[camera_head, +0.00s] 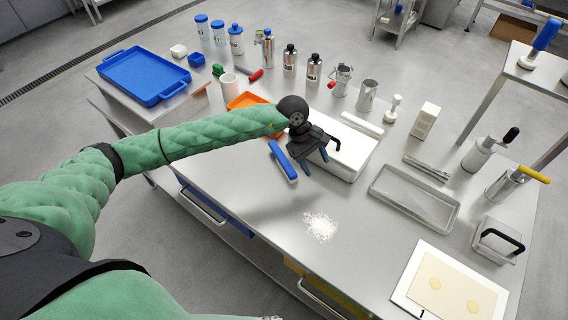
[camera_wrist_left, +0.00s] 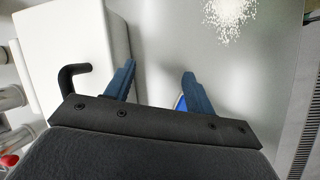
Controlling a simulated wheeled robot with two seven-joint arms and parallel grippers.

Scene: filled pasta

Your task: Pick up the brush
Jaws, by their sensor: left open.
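The brush (camera_head: 283,160) has a blue handle and a pale strip of bristles along one side. It lies on the steel table beside the white box, just left of my left gripper. My left gripper (camera_head: 315,161) is open and empty, with its blue fingers pointing down above the table. In the left wrist view the two fingers (camera_wrist_left: 159,70) are apart with bare table between them. A small blue piece of the brush (camera_wrist_left: 181,104) shows by the right finger; the rest is hidden behind the gripper. My right gripper is not seen.
The white box (camera_head: 350,155) with a black handle stands close beside the gripper. A flour patch (camera_head: 320,226) lies nearer the front edge. A metal tray (camera_head: 448,215) and a board with dough (camera_head: 412,292) are right. An orange tray (camera_head: 240,101) is behind the brush.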

